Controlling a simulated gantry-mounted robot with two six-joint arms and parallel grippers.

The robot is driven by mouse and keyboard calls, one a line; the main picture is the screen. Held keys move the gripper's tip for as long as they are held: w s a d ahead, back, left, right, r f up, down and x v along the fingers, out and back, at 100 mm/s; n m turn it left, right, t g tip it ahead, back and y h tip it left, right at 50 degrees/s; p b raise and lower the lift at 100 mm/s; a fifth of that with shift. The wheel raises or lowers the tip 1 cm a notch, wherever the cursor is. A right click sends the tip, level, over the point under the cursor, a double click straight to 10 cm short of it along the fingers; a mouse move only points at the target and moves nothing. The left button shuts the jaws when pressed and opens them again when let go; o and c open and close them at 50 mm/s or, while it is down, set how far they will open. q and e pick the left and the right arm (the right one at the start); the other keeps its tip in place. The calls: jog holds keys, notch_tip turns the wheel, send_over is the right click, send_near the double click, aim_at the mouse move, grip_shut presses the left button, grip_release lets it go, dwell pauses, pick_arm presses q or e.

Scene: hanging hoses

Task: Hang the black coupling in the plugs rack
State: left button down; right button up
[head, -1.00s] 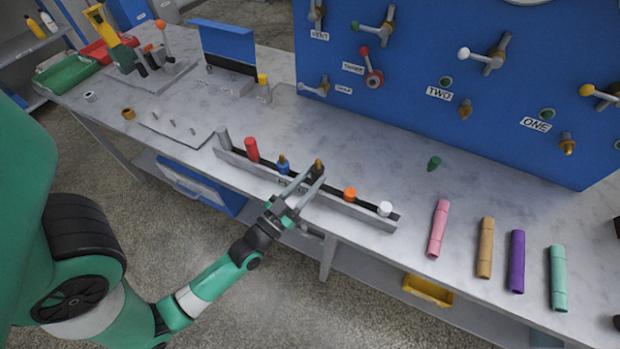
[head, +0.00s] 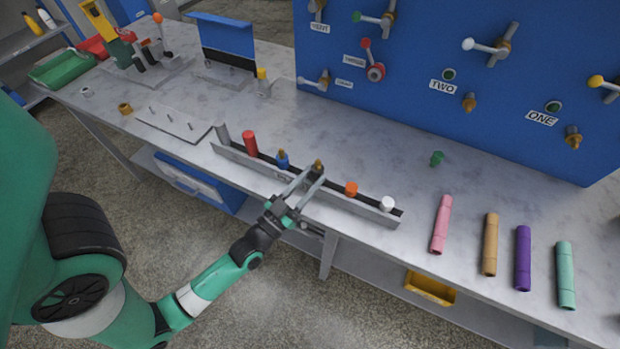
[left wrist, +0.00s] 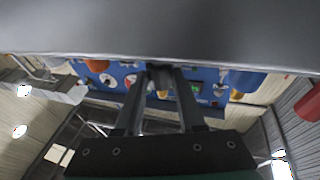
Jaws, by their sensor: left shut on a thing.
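The plugs rack (head: 250,171) is a long grey rail along the table's front edge with several plugs in it. The black coupling (head: 317,172) with a brass tip stands in it between the blue and orange plugs. My left gripper (head: 310,180) reaches over the rail's front and is shut on the black coupling, which looks upright. In the left wrist view the dark coupling (left wrist: 160,73) shows between the fingertips, and the grey rail (left wrist: 160,27) fills the top. The coupling's lower end is hidden behind the rail. My right gripper is not in view.
Red (head: 250,143), blue (head: 282,160), orange (head: 351,189) and white (head: 387,204) plugs flank the coupling. Coloured tubes, such as the pink one (head: 441,225), lie to the right. A blue valve panel (head: 420,60) stands behind. The tabletop between rack and panel is mostly clear.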

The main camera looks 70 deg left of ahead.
pick_arm(q)
jog(key=shift+f+b, duration=0.5)
jog(key=shift+f, duration=0.15)
jog(key=shift+c, duration=2.2)
grip_release()
jog(key=p+v, duration=0.1)
jog(key=v, duration=1)
jog(key=shift+s+d, duration=0.15)
jog(key=shift+s, duration=0.1)
jog(key=shift+f, duration=0.1)
